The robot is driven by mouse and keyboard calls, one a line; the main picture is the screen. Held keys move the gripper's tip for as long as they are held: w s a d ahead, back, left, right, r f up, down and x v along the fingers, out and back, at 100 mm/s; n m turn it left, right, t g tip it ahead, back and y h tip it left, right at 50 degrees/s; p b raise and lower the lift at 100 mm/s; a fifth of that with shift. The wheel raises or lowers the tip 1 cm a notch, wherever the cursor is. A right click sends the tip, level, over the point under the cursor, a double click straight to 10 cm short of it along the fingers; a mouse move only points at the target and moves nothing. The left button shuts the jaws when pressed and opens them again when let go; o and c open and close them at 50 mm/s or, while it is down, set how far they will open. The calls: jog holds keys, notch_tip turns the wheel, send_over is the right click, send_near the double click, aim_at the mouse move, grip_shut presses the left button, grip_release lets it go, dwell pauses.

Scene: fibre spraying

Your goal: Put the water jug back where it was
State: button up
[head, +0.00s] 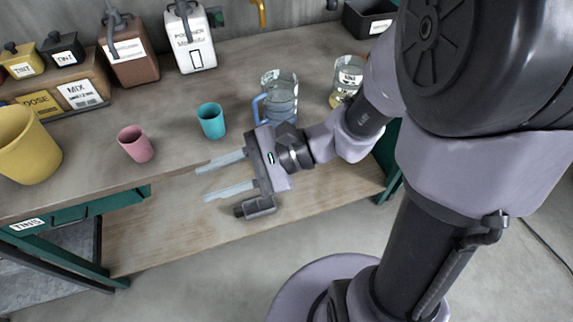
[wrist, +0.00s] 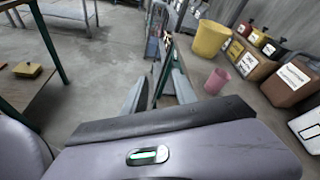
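The clear water jug (head: 284,101) with a blue handle stands upright on the workbench (head: 175,112) in the head view, just behind my gripper's body. My gripper (head: 202,184) is open and empty. Its two pale fingers are spread apart and point left, beyond the bench's front edge and apart from the jug. In the wrist view my gripper (wrist: 158,88) also shows its fingers apart with nothing between them. The jug is not visible in the wrist view.
A teal cup (head: 211,121), a pink cup (head: 136,144) and a yellow bucket (head: 25,146) stand left of the jug. A glass beaker (head: 347,82) stands to its right. Labelled containers line the back, including a white jerrycan (head: 191,40). Bare bench lies behind the teal cup.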

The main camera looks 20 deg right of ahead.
jog(key=s+d+n+g+h, duration=0.1)
jog(key=s+d+n+h, duration=0.3)
jog(key=s+n+h, duration=0.35)
jog(key=w+d+r+n+t+h, duration=0.1)
jog(key=d+r+n+t+h, duration=0.1)
jog(key=d+r+t+h, duration=0.2)
jog(key=d, duration=0.3)
jog(key=shift+d+r+t+h, duration=0.15)
jog(key=shift+t+h, duration=0.15)
jog(key=shift+h, duration=0.05)
